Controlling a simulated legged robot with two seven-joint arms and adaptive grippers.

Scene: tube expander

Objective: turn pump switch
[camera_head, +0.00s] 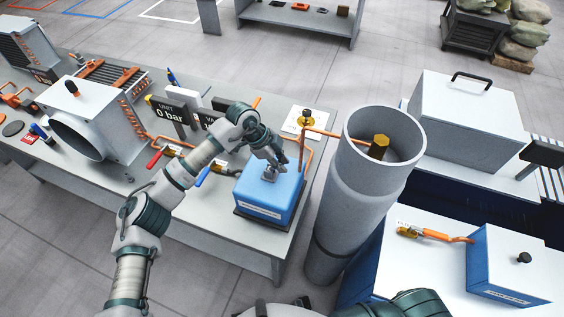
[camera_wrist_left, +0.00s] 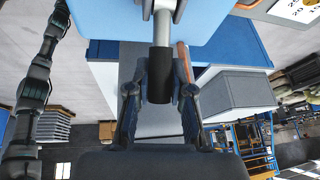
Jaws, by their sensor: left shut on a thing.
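The blue pump (camera_head: 265,197) stands near the right end of the long grey table, with a white label on its front. The pump switch is a grey metal lever (camera_wrist_left: 161,30) with a black tip (camera_wrist_left: 160,78), seen in the left wrist view. In the head view the lever's grey base (camera_head: 269,176) shows on top of the pump. My left gripper (camera_head: 277,163) is above the pump. In the left wrist view its two fingers (camera_wrist_left: 160,97) are shut on the black tip, one on each side. My right gripper is not in view.
A tall grey cylinder (camera_head: 340,200) stands close to the right of the pump. A copper pipe (camera_head: 305,150) rises beside the pump. A second blue box (camera_head: 508,265) with a black knob is at the right. Gauge displays (camera_head: 172,112) stand behind my left arm.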

